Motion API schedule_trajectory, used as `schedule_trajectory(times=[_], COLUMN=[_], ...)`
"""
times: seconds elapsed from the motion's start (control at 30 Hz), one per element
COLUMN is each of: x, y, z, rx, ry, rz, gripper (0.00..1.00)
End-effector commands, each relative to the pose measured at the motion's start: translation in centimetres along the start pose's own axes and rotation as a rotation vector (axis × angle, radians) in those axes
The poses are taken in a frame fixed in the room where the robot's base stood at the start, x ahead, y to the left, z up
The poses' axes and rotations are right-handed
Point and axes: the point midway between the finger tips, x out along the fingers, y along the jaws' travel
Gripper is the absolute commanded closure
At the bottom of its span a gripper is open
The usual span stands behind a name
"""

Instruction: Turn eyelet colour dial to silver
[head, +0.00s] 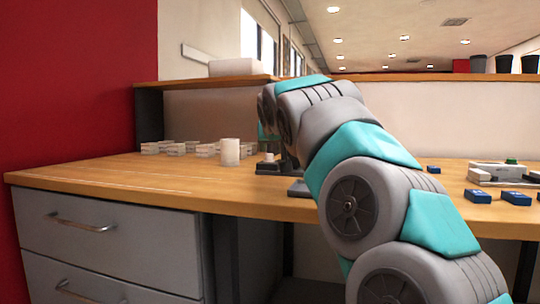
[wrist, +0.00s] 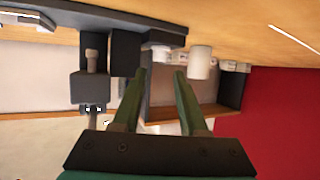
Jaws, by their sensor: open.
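My gripper (wrist: 160,72) is open in the wrist view, with two dark green fingers apart and nothing between them. A dark machine (wrist: 100,75) with a grey post stands left of the fingers there, in an upside-down picture. In the head view a small dark device (head: 268,168) sits on the desk beside my arm, partly hidden by it. I cannot make out the eyelet colour dial or its setting in either view.
A white cylinder (head: 230,152) stands left of the device; it also shows in the wrist view (wrist: 201,62). Several small white boxes (head: 176,148) lie behind it. Blue blocks (head: 477,196) lie on the right of the desk (head: 100,180). The desk's left front is clear.

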Motion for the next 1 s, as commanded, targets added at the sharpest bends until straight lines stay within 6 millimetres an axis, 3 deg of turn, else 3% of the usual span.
schedule_trajectory(times=[0.4,0.77,1.0], x=[5.3,6.0,6.0], y=[-0.1,0.0,0.0], z=[0.0,0.1,0.1], rx=[-0.001,-0.001,-0.001], ry=[-0.002,-0.002,-0.002], rz=[-0.001,0.000,0.000], gripper=[0.58,0.58,0.82])
